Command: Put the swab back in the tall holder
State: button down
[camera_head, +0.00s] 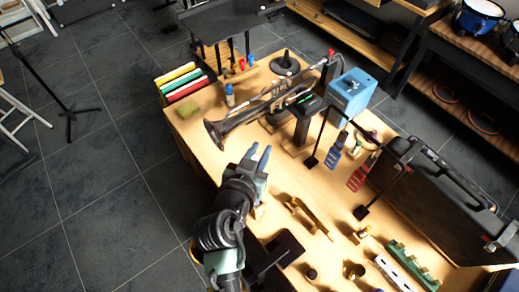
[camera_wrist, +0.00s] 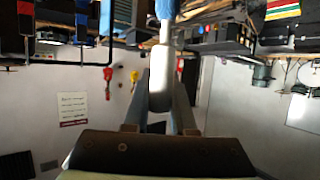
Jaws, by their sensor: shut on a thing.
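My gripper (camera_head: 260,161) is over the near left part of the wooden table, below the trumpet's bell, with its fingers pointing away from me. In the wrist view its two fingers (camera_wrist: 160,104) close around a slim piece with a pale rounded end (camera_wrist: 161,78) and a blue part above it, apparently the swab. In the head view this piece cannot be told apart from the fingers. A tall black stand (camera_head: 222,22) at the table's back left has thin pieces hanging under its top; it may be the tall holder, but I cannot be sure.
A trumpet (camera_head: 216,134) rests on a dark support on the table (camera_head: 285,180). A blue box (camera_head: 351,92) stands behind it. A black frame bears blue (camera_head: 335,152) and red (camera_head: 361,173) hanging pieces. A large dark case (camera_head: 430,195) fills the right side.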

jog(key=shift+f+b, duration=2.25)
jog(key=shift+f, duration=0.05)
dwell(0.5)
dwell(0.5)
jog(key=c, duration=0.7)
grip_release()
jog(key=shift+o, duration=0.2)
jog(key=b+v, duration=0.2)
jog(key=v, duration=1.1)
jog(key=shift+b, duration=0.4)
